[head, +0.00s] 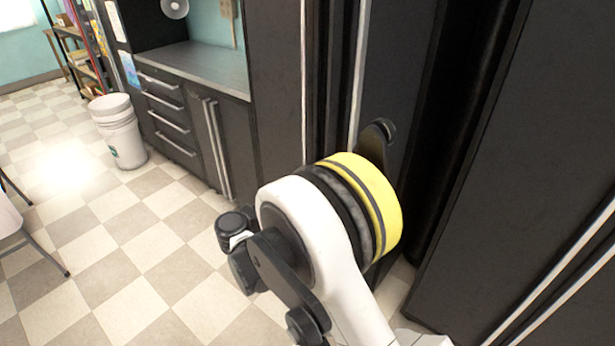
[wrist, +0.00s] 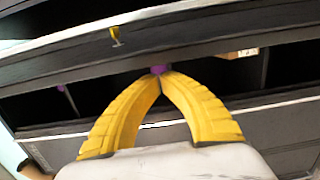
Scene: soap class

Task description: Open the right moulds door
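Tall dark cabinet doors fill the right of the head view. One narrow dark door panel (head: 405,60) stands behind my arm, with a dark gap to its right. A large dark panel (head: 510,200) with long pale handles is on the far right. I cannot tell which is the right moulds door. My gripper (wrist: 160,74) shows in the wrist view, its two yellow fingers meeting at the tips. A small purple thing (wrist: 157,69) shows at the tips; I cannot tell if they touch it. The fingers are hidden in the head view.
The wrist view shows a dark open space with a yellow item (wrist: 115,36) and a pale brown item (wrist: 240,53). A counter with drawers (head: 168,115) and a white bucket (head: 118,130) stand left.

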